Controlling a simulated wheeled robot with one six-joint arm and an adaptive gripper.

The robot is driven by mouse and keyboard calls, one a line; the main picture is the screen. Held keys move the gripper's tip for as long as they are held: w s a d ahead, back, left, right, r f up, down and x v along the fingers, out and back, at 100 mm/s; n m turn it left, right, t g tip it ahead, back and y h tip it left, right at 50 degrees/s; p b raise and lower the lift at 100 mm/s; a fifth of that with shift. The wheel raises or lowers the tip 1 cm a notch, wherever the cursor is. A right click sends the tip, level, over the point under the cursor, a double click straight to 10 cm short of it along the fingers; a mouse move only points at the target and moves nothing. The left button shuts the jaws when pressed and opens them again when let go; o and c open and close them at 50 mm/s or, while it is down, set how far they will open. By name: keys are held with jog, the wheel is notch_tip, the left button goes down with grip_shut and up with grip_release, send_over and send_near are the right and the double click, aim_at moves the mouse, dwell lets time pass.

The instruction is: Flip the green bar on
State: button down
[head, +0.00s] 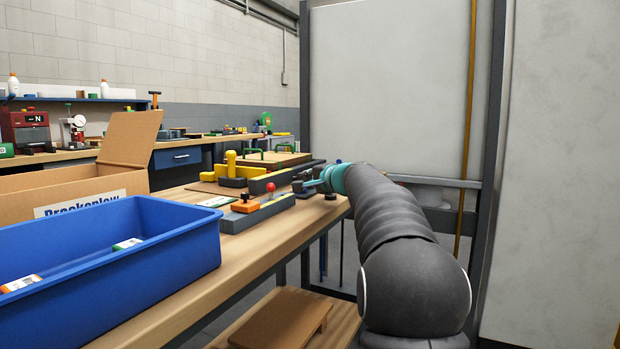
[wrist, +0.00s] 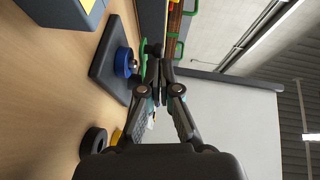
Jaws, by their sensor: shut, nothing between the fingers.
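In the wrist view a green bar (wrist: 142,66) stands out from a metal stub with a blue collar (wrist: 123,62) on a dark base plate (wrist: 103,68). My gripper (wrist: 157,52) is shut and empty, its fingertips close beside the green bar. The fingers partly cover the bar, and I cannot tell whether they touch it. In the head view my gripper (head: 312,183) is at the far right part of the bench, and the green bar cannot be made out clearly there.
A blue bin (head: 190,238) stands on the near bench (head: 170,298), with an open cardboard box (head: 60,193) behind it. A grey block with an orange knob (head: 244,204) and a red-knobbed unit (head: 271,189) are left of my gripper. A green-handled tray (head: 272,162) lies behind.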

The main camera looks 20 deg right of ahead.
jog(key=shift+w+a+b, duration=0.55)
jog(key=shift+w+a, duration=0.65)
jog(key=s+d, duration=0.2)
jog(key=s+b, duration=0.1)
jog(key=shift+s+d+r, duration=0.35)
jog(key=shift+s+d, duration=0.05)
jog(key=s, duration=0.1)
jog(key=s+a, duration=0.1)
jog(key=shift+s+a+r+b, duration=0.25)
jog(key=shift+s+a+b, duration=0.1)
jog(key=shift+s+a, duration=0.05)
jog(key=s, duration=0.5)
jog(key=shift+r, duration=0.35)
jog(key=shift+s+a+r, duration=0.1)
jog(key=shift+s+a, duration=0.15)
jog(key=shift+s, duration=0.45)
